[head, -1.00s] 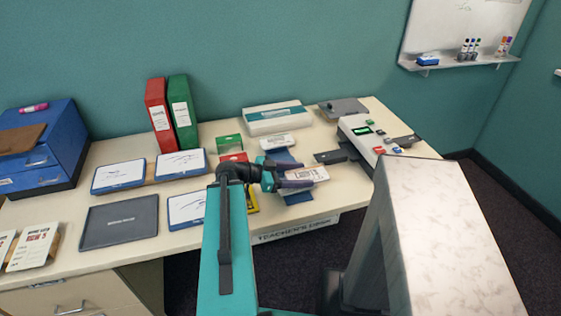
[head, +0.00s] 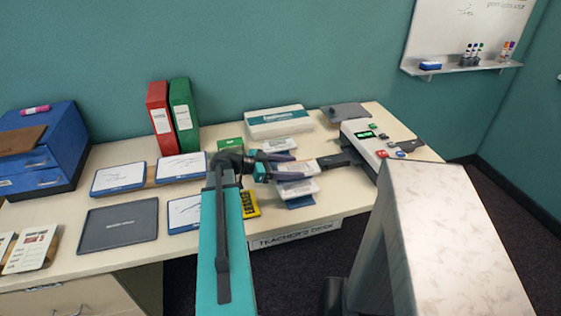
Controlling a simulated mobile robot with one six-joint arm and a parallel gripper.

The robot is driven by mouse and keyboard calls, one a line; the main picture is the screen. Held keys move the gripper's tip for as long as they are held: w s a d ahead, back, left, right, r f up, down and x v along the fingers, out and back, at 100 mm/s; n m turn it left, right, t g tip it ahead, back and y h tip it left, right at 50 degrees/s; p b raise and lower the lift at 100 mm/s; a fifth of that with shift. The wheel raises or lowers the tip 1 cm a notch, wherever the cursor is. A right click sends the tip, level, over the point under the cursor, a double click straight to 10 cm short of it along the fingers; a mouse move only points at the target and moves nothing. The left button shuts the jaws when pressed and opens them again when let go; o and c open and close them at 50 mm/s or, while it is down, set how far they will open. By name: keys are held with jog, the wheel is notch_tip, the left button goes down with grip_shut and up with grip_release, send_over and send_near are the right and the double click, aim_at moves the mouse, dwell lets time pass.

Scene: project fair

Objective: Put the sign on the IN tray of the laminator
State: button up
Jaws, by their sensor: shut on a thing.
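My gripper (head: 298,167) reaches right over the desk, its dark fingers shut on a small white sign (head: 308,166). The sign's printing is too small to read now, and the fingers partly cover it. The laminator (head: 363,148) is a white machine with a green display at the right of the desk. A dark flat tray (head: 337,160) sticks out from its left side, just right of the held sign. Another dark tray (head: 407,146) is on its right side. I cannot read which tray is marked IN, nor tell whether the sign touches the left one.
Another white item (head: 299,188) lies below my gripper, near a blue piece (head: 301,202). A white box (head: 278,122), a green box (head: 230,144) and a yellow eraser box (head: 250,204) are nearby. Binders (head: 172,118) stand at the back. Bare desk shows before the laminator.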

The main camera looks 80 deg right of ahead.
jog(key=shift+w+d+f+p, duration=0.1)
jog(key=shift+w+d+p, duration=0.15)
jog(key=shift+w+d, duration=0.55)
jog(key=shift+w+d+f+p, duration=0.1)
jog(key=shift+w+d+p, duration=0.3)
jog(key=shift+d, duration=0.55)
jog(key=shift+w+d+f+p, duration=0.1)
jog(key=shift+w+d+p, duration=0.05)
jog(key=shift+w+d, duration=0.65)
jog(key=shift+d, duration=0.2)
jog(key=shift+w+d+p, duration=0.4)
jog(key=shift+w+d, duration=0.1)
jog(key=shift+d, duration=0.3)
jog(key=shift+s+a+f+p, duration=0.15)
jog(key=shift+f+p, duration=0.15)
jog(key=shift+f, duration=0.5)
jog(key=shift+f+b, duration=0.4)
jog(key=shift+f, duration=0.45)
jog(key=shift+f, duration=0.1)
jog(key=o, duration=1)
jog(key=shift+o, duration=0.2)
jog(key=shift+p, duration=0.9)
